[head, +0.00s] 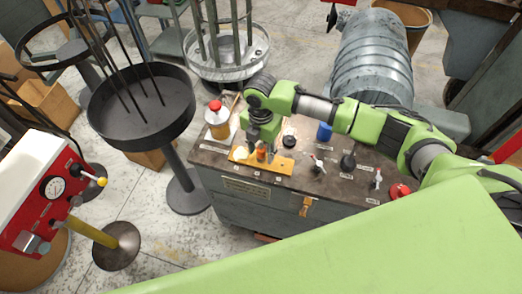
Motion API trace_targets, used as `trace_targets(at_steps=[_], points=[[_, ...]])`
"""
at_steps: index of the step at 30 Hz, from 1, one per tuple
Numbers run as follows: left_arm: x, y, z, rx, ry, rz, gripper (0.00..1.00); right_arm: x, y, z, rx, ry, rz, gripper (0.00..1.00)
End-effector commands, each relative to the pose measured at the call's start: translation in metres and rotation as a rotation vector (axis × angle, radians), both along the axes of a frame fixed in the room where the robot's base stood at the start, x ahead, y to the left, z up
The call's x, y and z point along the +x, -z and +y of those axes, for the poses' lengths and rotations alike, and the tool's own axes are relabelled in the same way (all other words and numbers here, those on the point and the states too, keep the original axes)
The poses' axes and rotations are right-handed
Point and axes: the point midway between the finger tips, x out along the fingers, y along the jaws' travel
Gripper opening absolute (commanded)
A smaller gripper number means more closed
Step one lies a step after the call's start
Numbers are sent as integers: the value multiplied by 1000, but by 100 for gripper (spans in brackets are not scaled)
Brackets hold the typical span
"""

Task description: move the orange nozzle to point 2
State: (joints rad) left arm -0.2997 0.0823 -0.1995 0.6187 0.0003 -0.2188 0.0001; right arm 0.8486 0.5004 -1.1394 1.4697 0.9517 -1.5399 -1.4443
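The orange nozzle (261,154) stands on a yellow-orange plate (284,163) near the left end of the grey worktable. My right gripper (262,146) points down directly over the nozzle, with its fingertips at or very close to it. The picture is too small to tell whether the fingers are closed on it. A white piece (240,153) sits on the plate to the left of the nozzle, and a dark round piece (289,141) stands to the right. Small labels lie along the plate's front, but their numbers are unreadable, so I cannot tell which is point 2. My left gripper is out of view.
A bottle with a red cap (217,120) stands at the table's back left corner. A blue object (324,131), small switches (318,165) and a red button (399,190) sit to the right. A black round tray stand (140,110) and a red gauge panel (50,195) stand left.

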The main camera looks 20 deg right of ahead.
Motion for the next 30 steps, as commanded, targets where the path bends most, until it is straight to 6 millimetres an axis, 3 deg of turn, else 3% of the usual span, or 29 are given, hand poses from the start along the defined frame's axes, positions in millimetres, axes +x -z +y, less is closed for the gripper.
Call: trace_targets(at_steps=[15,23,30], points=[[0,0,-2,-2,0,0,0,1,-98,0,1,-1,-4,39],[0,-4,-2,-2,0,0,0,1,-120,0,1,0,-3,39],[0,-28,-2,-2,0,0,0,1,-142,0,1,0,-2,39]])
